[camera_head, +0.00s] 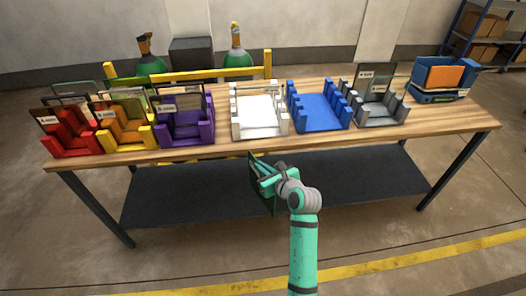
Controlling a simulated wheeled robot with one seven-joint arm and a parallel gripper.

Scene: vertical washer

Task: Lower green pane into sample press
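My gripper (268,181) is in front of the table's near edge, below the white holder. It appears shut on a thin dark pane with a green tint (262,201), taken as the green pane. The pane is tilted and seen nearly edge-on, and my gripper partly covers it. The fingertips are small here. Several coloured slotted holders stand on the table. Their labels are too small to read, so I cannot tell which one is the sample press.
On the wooden table (350,137) stand red (70,139), orange (127,136), purple (186,128), white (259,112), blue (319,112) and grey (379,110) holders. A blue-and-orange stack (440,76) is at the far right. A dark lower shelf (350,185) lies beneath.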

